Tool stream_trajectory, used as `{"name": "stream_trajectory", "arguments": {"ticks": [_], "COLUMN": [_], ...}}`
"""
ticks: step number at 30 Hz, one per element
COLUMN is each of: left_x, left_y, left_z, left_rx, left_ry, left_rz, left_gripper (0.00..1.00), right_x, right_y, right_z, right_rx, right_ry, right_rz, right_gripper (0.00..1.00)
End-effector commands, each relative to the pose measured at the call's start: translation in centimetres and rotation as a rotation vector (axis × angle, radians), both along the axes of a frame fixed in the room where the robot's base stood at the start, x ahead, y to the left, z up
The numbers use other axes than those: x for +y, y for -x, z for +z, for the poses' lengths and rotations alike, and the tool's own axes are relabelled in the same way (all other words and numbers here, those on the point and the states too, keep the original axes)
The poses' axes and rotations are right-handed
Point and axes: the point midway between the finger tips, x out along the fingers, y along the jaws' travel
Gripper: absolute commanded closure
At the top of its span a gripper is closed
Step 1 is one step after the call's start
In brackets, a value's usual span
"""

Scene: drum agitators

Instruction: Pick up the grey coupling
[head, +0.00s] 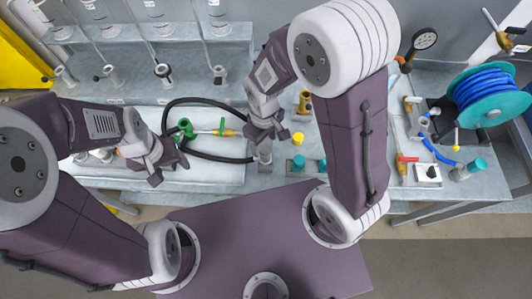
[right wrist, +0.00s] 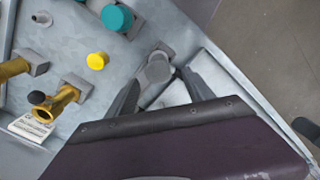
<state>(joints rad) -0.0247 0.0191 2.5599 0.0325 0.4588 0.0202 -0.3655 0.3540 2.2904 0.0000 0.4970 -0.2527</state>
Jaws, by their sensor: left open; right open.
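A grey coupling (head: 265,154), a short upright cylinder, stands on the bench just below my right gripper (head: 268,137) in the head view. In the right wrist view the coupling (right wrist: 156,70) shows between the two fingers of my right gripper (right wrist: 160,94), one on each side. The gripper is open, and I cannot tell whether a finger touches it. My left gripper (head: 170,171) is open and empty over the front left of the bench, near a green fitting (head: 186,128).
A yellow cap (head: 298,138) and teal caps (head: 298,162) stand right of the coupling; they also show in the right wrist view (right wrist: 97,60). Brass valves (right wrist: 55,102) stand nearby. A black hose (head: 210,158) loops at left. A blue hose reel (head: 485,90) is at far right.

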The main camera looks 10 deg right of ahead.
Motion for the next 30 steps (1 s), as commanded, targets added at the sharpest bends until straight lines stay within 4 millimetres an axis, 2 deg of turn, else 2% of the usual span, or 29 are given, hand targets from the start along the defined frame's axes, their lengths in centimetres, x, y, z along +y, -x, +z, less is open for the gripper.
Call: {"name": "stream_trajectory", "arguments": {"ticks": [2, 9, 17, 20, 24, 30], "left_x": [0.0, 0.0, 0.0, 0.0, 0.0, 0.0], "left_y": [0.0, 0.0, 0.0, 0.0, 0.0, 0.0], "left_z": [0.1, 0.3, 0.3, 0.3, 0.3, 0.3], "left_rx": [0.000, 0.000, 0.000, 0.000, 0.000, 0.000], "left_ry": [0.000, 0.000, 0.000, 0.000, 0.000, 0.000], "left_rz": [0.000, 0.000, 0.000, 0.000, 0.000, 0.000], "left_gripper": [0.40, 0.40, 0.40, 0.40, 0.40, 0.40], "right_x": [-0.1, -0.5, -0.5, -0.5, -0.5, -0.5], "right_y": [0.1, 0.2, 0.1, 0.1, 0.1, 0.0], "right_z": [-0.5, -4.6, -5.2, -5.2, -5.2, -5.1], "right_rx": [0.003, 0.005, 0.000, 0.000, 0.000, -0.001], "right_ry": [0.001, 0.001, -0.001, -0.001, -0.001, -0.002], "right_rz": [0.000, 0.000, 0.000, 0.000, 0.000, 0.000], "right_gripper": [0.39, 0.39, 0.39, 0.61, 1.00, 1.00]}}
